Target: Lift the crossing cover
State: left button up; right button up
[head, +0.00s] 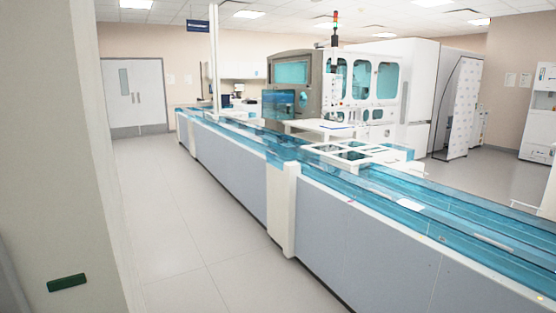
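A long tube track (410,198) with clear blue covers runs on top of a grey-panelled barrier, from the back left to the front right. A white post (284,210) breaks the barrier near the middle of the view. Blue clear covering (285,150) spans the track above this post. It looks closed and level with the track. I cannot tell for certain which piece is the crossing cover, and no handle can be made out. Neither of my grippers is in view.
A pale wall edge (55,150) with a small green plate (67,283) stands close at the left. Large white analyser machines (375,85) stand behind the track.

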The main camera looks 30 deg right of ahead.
aim_at(291, 157)
jog(key=i+l+z, duration=0.15)
jog(key=l, duration=0.25)
jog(key=i+l+z, duration=0.2)
jog(key=i+l, duration=0.15)
jog(key=i+l+z, duration=0.15)
jog(key=i+l, duration=0.15)
jog(key=i+l+z, duration=0.1)
jog(key=i+l, duration=0.15)
jog(key=i, duration=0.25)
jog(key=i+l+z, duration=0.15)
jog(key=i, duration=0.25)
jog(key=i+u, duration=0.35)
jog(key=i, duration=0.4)
jog(key=i+l+u, duration=0.1)
jog(key=i+u, duration=0.25)
jog(key=i, duration=0.4)
jog(key=i+j+z, duration=0.1)
jog(key=i+z, duration=0.25)
jog(key=i, duration=0.15)
jog(key=i+j+z, duration=0.35)
jog(key=i, duration=0.15)
jog(key=i+j+z, duration=0.35)
jog(key=i, duration=0.15)
